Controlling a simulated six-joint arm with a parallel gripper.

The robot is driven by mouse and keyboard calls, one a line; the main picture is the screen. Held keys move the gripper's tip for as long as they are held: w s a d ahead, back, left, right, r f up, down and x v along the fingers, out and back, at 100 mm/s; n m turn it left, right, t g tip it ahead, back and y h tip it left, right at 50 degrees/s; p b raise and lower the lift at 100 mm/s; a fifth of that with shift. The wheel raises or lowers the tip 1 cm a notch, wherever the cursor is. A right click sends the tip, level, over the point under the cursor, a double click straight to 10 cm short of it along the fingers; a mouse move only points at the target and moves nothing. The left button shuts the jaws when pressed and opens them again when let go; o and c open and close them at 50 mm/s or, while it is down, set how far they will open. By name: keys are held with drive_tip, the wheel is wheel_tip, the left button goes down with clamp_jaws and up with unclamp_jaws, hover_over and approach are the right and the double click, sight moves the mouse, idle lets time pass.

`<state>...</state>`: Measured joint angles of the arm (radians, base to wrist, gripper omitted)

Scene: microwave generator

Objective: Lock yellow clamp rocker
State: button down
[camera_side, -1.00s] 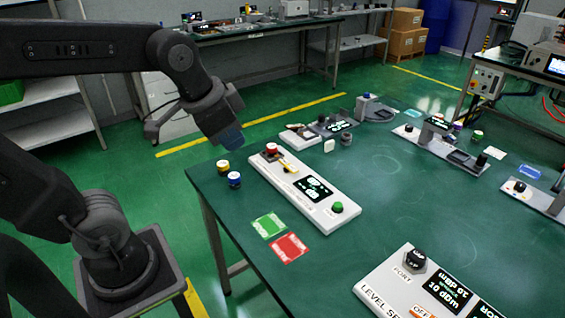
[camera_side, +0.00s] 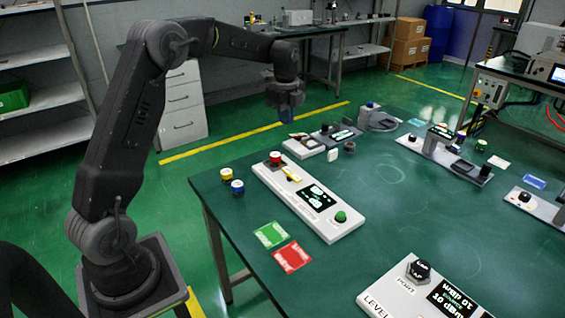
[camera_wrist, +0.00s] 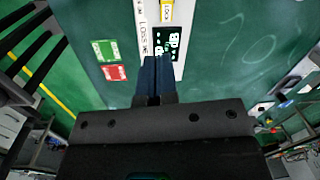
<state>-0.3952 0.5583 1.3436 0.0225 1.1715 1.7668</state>
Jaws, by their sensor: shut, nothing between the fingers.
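The yellow clamp rocker (camera_side: 292,174) sits on a long white panel (camera_side: 331,234), between a red-topped part (camera_side: 275,157) and a dark display (camera_side: 316,196). In the wrist view the yellow rocker (camera_wrist: 167,12), with lettering on it, shows at the top edge, partly cut off. The rocker's tilt is too small to tell.
A green knob (camera_side: 341,216) stands at the panel's near end. Two small cylinders (camera_side: 237,187) stand left of it. Green (camera_side: 270,234) and red (camera_side: 292,257) cards lie flat in front. Another device (camera_side: 334,134) stands behind. The table's middle right is clear.

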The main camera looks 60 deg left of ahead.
drive_tip(key=m, duration=0.2)
hover_over(282, 169)
wheel_tip(282, 169, down, 4)
drive_tip(key=f, duration=0.1)
drive_tip(key=shift+w+r+g, duration=0.25)
drive_tip(key=shift+r+g, duration=0.05)
drive_tip(key=f, duration=1.4)
drive_tip(key=shift+a, duration=0.2)
drive_tip(key=shift+f, duration=0.1)
drive_tip(key=shift+a+f+h, duration=0.15)
drive_tip(key=shift+f+h, duration=0.25)
drive_tip(key=shift+h, duration=0.2)
drive_tip(key=shift+r, duration=0.15)
drive_tip(key=shift+r, duration=0.7)
